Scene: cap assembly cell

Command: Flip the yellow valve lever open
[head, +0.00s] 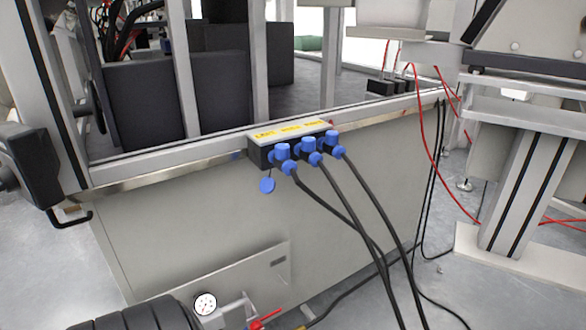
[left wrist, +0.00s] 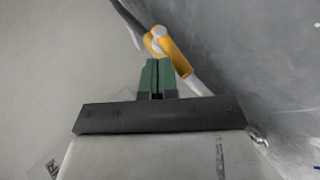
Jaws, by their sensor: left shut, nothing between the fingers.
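The yellow valve lever (left wrist: 177,53) shows in the left wrist view, running slantwise from a pale round pivot down to the right. A light grey pipe or valve body is at its two ends. My left gripper (left wrist: 157,64) has green fingers that are shut and empty. Its fingertips are right beside the lever, just below the pivot in the picture; I cannot tell if they touch it. In the head view neither gripper shows, and I cannot make out the yellow lever clearly at the bottom edge.
In the head view a pressure gauge (head: 205,303) and a red handle (head: 266,319) are low by the grey cabinet panel (head: 190,225). Blue connectors (head: 308,146) with black cables (head: 352,208) hang at the cabinet's top edge.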

